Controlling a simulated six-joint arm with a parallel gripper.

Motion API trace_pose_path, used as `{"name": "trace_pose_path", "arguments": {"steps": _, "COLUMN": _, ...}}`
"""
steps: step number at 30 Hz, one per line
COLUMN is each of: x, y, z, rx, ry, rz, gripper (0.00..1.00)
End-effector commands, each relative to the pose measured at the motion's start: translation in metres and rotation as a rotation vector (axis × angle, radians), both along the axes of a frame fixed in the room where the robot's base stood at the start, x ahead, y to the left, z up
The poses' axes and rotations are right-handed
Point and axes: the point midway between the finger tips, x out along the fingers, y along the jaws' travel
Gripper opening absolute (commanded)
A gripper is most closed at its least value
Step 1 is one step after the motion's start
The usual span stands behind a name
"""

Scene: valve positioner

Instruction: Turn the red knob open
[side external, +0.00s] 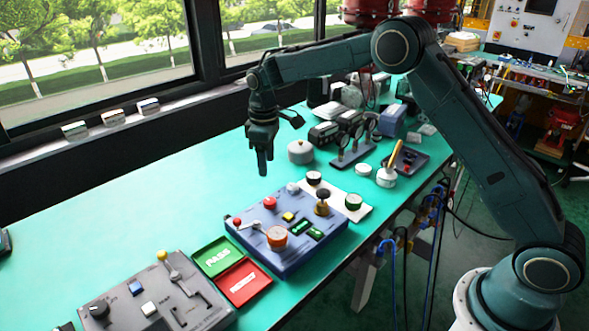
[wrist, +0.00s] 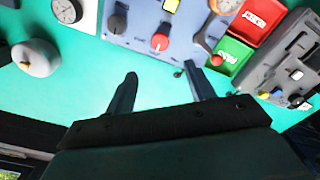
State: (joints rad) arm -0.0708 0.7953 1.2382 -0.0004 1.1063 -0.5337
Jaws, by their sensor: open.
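The red knob (side external: 270,203) stands on the top of a blue-grey control box (side external: 290,262), near its far edge. In the wrist view the red knob (wrist: 160,42) sits just beyond the fingertips, about midway between them. My gripper (side external: 263,172) points down above the table and the box's far edge. It is apart from the knob. In the wrist view my gripper (wrist: 160,73) has its two fingers spread with nothing between them. The knob's exact angle is too small to read.
A round grey pot (side external: 300,152) stands behind.

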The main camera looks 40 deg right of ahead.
Motion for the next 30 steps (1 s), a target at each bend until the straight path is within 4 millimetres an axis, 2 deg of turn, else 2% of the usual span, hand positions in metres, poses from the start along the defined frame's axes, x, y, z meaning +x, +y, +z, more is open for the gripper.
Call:
{"name": "trace_pose_path", "arguments": {"steps": 6, "x": 0.000, "y": 0.000, "z": 0.015, "rx": 0.000, "ry": 0.000, "rz": 0.000, "gripper": 0.54}}
{"name": "trace_pose_path", "arguments": {"steps": 22, "x": -0.002, "y": -0.001, "z": 0.022, "rx": 0.000, "ry": -0.006, "rz": -0.006, "gripper": 0.54}}
{"name": "trace_pose_path", "arguments": {"steps": 26, "x": -0.009, "y": -0.002, "z": 0.035, "rx": 0.002, "ry": -0.018, "rz": -0.020, "gripper": 0.54}}
{"name": "trace_pose_path", "arguments": {"steps": 30, "x": -0.023, "y": -0.005, "z": 0.058, "rx": 0.004, "ry": -0.043, "rz": -0.050, "gripper": 0.54}}
